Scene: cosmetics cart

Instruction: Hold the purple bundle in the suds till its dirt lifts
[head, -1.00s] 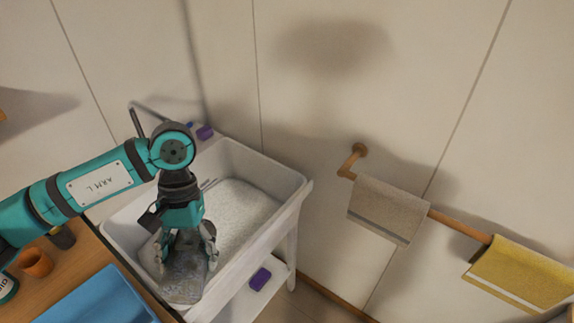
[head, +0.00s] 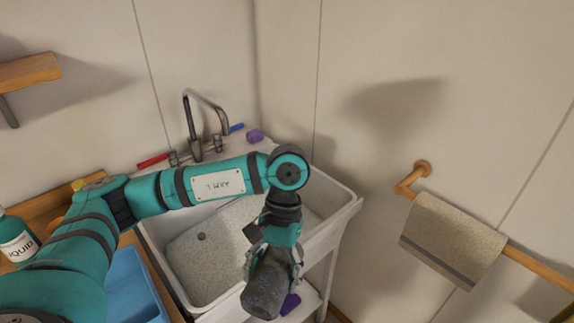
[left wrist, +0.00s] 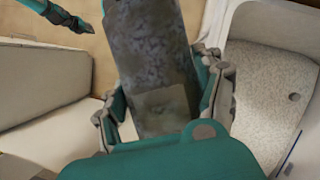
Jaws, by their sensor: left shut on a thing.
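My left gripper (head: 272,266) is shut on a grey, mottled bundle (head: 265,292). The bundle hangs at the front right of the white sink (head: 348,208), apparently outside the basin. In the left wrist view the bundle (left wrist: 152,60) runs up between the fingers (left wrist: 163,110). The basin floor is pale and speckled with a dark drain hole; I cannot tell whether liquid covers it. A teal and grey part at top left of the wrist view seems to be my right arm; its jaws are unclear.
Another purple thing (head: 290,303) lies on the shelf below. A blue tray (head: 135,285) is left of the sink. A grey towel (head: 452,240) hangs on a wall rail.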

